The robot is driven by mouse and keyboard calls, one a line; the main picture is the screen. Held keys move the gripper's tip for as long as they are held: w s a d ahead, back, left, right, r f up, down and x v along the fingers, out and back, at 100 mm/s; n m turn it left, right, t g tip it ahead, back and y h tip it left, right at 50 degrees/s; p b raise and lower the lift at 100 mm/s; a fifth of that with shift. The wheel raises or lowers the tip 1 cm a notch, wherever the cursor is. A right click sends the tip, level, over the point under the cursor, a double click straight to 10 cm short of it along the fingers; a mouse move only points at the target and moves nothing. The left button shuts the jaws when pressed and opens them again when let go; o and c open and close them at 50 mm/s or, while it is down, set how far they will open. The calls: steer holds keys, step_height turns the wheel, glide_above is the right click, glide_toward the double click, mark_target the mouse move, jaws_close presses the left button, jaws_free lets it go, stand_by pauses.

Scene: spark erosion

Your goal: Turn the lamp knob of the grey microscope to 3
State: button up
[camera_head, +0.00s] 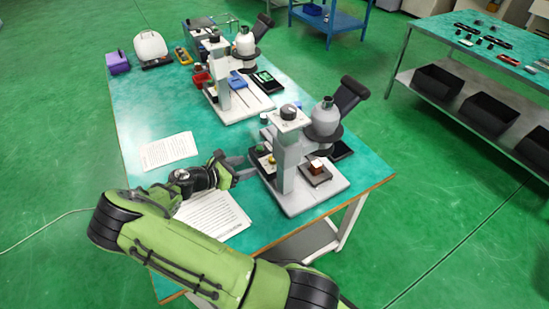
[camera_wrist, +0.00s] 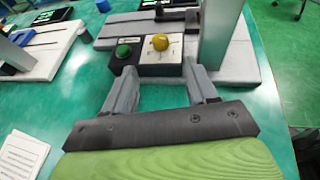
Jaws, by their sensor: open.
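The near microscope (camera_head: 287,165), with a grey head and pale base, stands at the table's right side. A control box (camera_wrist: 128,62) sits on its base. The box has a green button (camera_wrist: 124,51) and a yellow knob (camera_wrist: 160,42) on a white dial plate (camera_wrist: 172,54). The yellow knob also shows small in the head view (camera_head: 271,160). The dial marks are too small to read, so the knob's setting is unclear. My gripper (camera_wrist: 162,88) is open and empty. Its fingers point at the box, with the knob beyond and between them, apart from it.
The microscope's column (camera_wrist: 220,32) rises just right of the knob. A second microscope (camera_head: 225,85) stands farther back. Paper sheets (camera_head: 215,214) lie under my arm, and another sheet (camera_head: 168,151) lies farther left. The table's left middle is clear.

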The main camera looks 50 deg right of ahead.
mark_target(271, 159)
steer(key=b+x, duration=0.1)
steer(key=x, duration=1.1)
steer(key=shift+f, duration=0.2)
steer(key=c, duration=1.1)
steer(key=shift+o, duration=0.2)
steer(key=shift+m+g+b, duration=0.3)
